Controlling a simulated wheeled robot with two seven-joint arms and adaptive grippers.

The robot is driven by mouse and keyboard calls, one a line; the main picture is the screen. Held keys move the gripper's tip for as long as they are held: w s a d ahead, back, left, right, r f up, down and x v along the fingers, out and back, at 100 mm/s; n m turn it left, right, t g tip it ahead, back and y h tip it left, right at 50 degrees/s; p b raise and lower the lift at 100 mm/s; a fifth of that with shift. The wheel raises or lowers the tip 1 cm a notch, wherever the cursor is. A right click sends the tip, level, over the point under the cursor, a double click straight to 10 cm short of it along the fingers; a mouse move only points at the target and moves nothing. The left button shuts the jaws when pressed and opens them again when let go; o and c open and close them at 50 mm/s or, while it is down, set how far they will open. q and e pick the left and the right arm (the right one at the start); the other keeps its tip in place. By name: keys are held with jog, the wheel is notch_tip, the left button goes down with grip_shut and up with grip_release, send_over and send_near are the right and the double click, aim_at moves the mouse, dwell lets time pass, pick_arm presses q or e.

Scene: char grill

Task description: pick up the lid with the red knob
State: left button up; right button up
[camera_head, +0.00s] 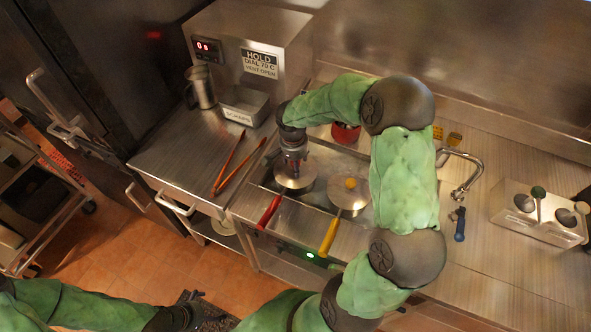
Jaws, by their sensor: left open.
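A round metal lid (296,180) sits over the left well of the counter unit. Its knob is hidden under my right gripper (293,165), which points down at the lid's middle; I cannot tell whether its fingers are closed on the knob. A second round lid (347,195) with a yellow knob (350,183) lies to its right. A red handle (268,212) sticks out at the front of the left lid, and a yellow handle (328,237) at the front of the right one. My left gripper (207,318) is open at the bottom edge, low and away from the counter.
Red-brown tongs (230,165) lie on the steel counter at left, near a metal pitcher (201,88) and a holding cabinet (252,50). A red container (345,133) stands behind the wells. A faucet (460,170) and a utensil holder (538,212) are at right.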

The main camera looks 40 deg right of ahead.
grip_shut()
jog(key=shift+r, duration=0.1)
